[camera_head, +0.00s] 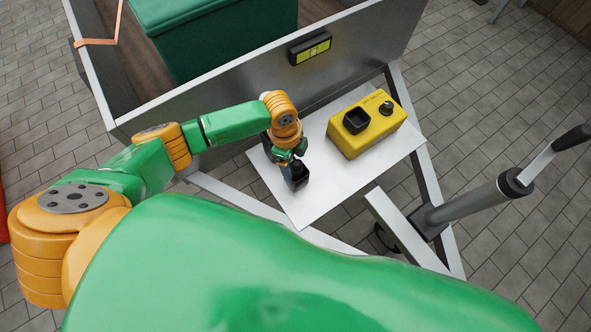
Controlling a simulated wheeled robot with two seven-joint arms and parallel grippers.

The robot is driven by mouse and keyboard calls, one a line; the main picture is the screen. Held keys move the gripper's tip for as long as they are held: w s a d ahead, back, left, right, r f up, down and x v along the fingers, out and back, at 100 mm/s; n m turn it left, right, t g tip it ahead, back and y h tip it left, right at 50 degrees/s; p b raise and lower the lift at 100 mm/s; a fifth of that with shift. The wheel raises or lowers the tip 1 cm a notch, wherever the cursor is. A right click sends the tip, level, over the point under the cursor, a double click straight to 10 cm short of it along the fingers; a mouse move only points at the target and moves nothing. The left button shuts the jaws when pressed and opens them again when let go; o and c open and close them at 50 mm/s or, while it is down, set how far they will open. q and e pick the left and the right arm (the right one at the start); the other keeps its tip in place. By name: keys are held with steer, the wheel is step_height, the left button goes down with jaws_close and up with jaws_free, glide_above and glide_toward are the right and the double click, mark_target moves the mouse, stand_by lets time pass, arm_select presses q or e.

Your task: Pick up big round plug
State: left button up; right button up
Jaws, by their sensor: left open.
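A yellow box (367,131) sits on a white panel. On its top are a square black part (356,120) and a smaller round black part (386,108); I cannot tell for sure whether the round one is a plug or a socket. My left gripper (297,178) is open, pointing down over the panel to the left of the yellow box and apart from it. Its dark end hides what lies under it, and I cannot make out a plug there. My right gripper is not in view.
The white panel (330,190) is bare in front of the yellow box. Behind it rises a grey metal wall (360,60) with a black and yellow-green device (310,48). A green bin (215,40) stands beyond it. A grey post with a handle (480,204) stands at right.

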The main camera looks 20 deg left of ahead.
arm_select(q)
steer(key=shift+s+d+f, duration=0.1)
steer(key=shift+d+f, duration=0.1)
steer(key=shift+f, duration=0.2)
steer(key=shift+s+d+f, duration=0.1)
steer(key=shift+d+f, duration=0.05)
steer(key=shift+f, duration=0.25)
steer(key=shift+w+d+f, duration=0.15)
steer(key=shift+d+f, duration=0.05)
steer(key=shift+d, duration=0.05)
steer(key=shift+a, duration=0.15)
jaws_close()
